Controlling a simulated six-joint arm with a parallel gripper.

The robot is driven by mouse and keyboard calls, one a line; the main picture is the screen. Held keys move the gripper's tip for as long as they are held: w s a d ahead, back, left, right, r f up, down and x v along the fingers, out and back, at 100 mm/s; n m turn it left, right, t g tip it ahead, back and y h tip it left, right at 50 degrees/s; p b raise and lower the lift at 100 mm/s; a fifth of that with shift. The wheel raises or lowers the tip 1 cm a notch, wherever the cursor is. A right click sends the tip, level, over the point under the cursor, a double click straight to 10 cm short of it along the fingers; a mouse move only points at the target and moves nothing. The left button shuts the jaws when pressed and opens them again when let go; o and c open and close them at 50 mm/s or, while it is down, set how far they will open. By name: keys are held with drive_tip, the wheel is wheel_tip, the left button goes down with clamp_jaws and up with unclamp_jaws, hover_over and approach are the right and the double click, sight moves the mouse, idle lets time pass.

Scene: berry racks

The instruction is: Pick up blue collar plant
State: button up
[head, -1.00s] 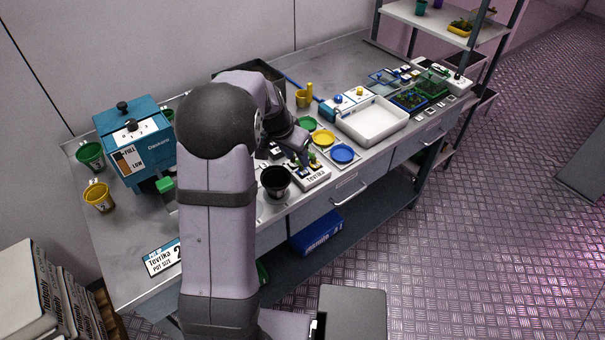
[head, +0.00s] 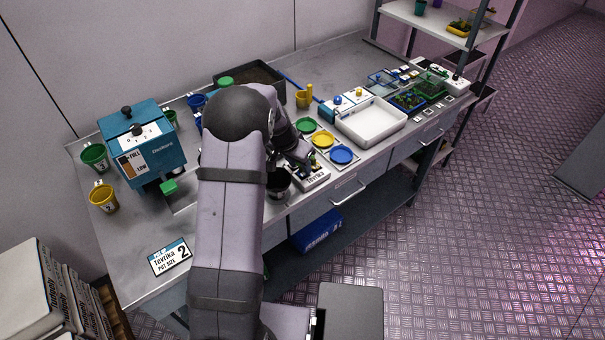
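A small white tray labelled "Tevrika" (head: 314,179) sits at the front edge of the bench. Small dark items stand in its back part, but the arm covers much of them. I cannot make out a plant with a blue collar there. My gripper (head: 303,162) is low over this tray, at its back left. Its fingers are dark and too small to tell open from shut, or whether they hold anything. A black pot (head: 279,185) stands just left of the tray, partly behind my arm.
Green (head: 306,125), yellow (head: 322,140) and blue (head: 341,154) discs lie right of the tray. A white basin (head: 372,124) is beyond them.

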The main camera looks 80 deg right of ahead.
sight(299, 173)
clamp_jaws()
wheel_tip(299, 173, up, 10)
drive_tip(key=b, duration=0.3)
idle(0.5)
